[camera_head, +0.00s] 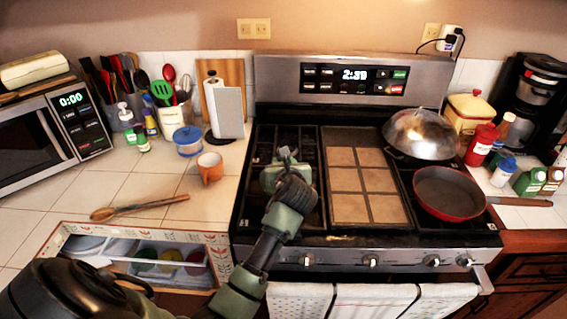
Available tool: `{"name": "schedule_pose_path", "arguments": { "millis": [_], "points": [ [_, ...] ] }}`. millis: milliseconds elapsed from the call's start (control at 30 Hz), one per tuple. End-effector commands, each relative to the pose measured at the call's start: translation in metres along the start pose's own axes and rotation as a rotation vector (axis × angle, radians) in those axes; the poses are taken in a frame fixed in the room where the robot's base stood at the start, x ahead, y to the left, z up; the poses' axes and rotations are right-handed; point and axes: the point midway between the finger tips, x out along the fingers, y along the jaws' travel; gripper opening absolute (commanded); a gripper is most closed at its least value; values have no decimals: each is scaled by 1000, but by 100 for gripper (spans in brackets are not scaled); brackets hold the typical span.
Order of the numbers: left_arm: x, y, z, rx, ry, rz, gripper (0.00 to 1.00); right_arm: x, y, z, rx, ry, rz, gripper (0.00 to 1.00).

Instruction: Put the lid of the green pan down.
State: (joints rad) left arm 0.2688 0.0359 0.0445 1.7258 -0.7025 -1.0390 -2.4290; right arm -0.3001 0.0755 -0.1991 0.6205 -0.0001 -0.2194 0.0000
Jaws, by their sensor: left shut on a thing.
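My left gripper (284,158) is over the left burners of the stove (245,190), at the end of my grey-green arm. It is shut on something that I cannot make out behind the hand. I cannot pick out a green pan. A shiny domed metal lid (421,133) lies over the back right burner, apart from my left gripper and to its right. I cannot tell whether it belongs to the green pan. My right gripper is not in view.
A red pan (449,192) sits on the front right burner. A tiled panel (362,182) covers the stove's middle. An orange mug (210,168) and a wooden spoon (140,206) are on the left counter. An open drawer (222,258) holds bowls.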

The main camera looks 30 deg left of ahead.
Motion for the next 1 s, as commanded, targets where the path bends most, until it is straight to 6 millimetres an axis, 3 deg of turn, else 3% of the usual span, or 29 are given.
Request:
{"name": "schedule_pose_path", "arguments": {
  "millis": [433, 467, 500, 533, 1000],
  "points": [
    [4, 0, -9, 1, -1, 0, 0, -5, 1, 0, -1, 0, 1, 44],
    [4, 0, -9, 0, -1, 0, 38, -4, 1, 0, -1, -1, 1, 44],
    [4, 0, -9, 0, -1, 0, 49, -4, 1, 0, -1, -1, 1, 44],
    [4, 0, -9, 0, 0, 0, 54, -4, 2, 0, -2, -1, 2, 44],
    [-2, -1, 1, -3, -1, -2, 54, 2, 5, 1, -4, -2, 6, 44]
  ]
}}
